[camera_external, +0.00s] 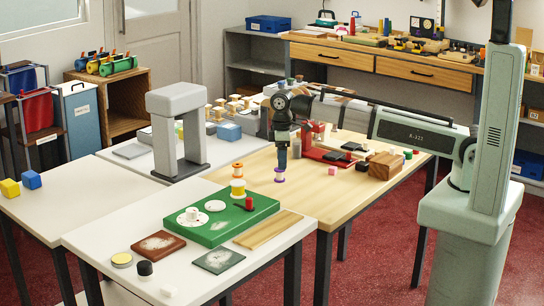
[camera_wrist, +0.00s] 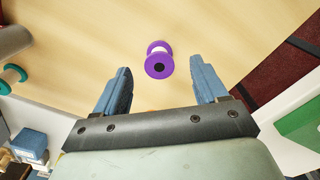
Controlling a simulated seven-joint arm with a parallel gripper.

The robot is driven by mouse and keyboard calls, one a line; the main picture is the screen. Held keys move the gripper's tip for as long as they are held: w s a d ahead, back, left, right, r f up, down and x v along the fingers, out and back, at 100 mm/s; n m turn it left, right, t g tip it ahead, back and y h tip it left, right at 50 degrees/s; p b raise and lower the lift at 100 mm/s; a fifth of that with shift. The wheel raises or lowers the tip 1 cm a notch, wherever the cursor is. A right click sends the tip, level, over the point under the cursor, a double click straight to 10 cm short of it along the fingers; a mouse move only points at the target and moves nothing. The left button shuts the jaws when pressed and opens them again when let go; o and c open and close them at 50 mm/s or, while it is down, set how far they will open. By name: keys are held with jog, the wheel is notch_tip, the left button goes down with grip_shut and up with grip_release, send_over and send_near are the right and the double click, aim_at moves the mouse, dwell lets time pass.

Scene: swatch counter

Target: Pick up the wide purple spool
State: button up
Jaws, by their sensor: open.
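The purple spool (camera_external: 279,174) has purple flanges and a pale core, and stands on the light wooden table. In the wrist view the purple spool (camera_wrist: 158,67) appears between the tips of my two blue fingers, with its dark hole facing the camera. My gripper (camera_external: 282,157) points down just above the spool. Its fingers are spread wide, with nothing held. A gap shows on each side of the spool in the wrist view; I cannot tell how far the tips are above it.
An orange spool (camera_external: 237,170) and a yellow-and-white spool (camera_external: 238,188) stand left on or near the green board (camera_external: 200,236). A teal spool (camera_wrist: 12,77) lies at the wrist view's left.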

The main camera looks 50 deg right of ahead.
aim_at(280, 175)
jog(key=shift+w+a+f, duration=0.1)
jog(key=shift+w+f, duration=0.05)
jog(key=shift+f, duration=1.15)
jog(key=shift+w+f, duration=0.15)
jog(key=shift+f, duration=1.15)
jog(key=shift+c, duration=0.2)
jog(key=c, duration=1.1)
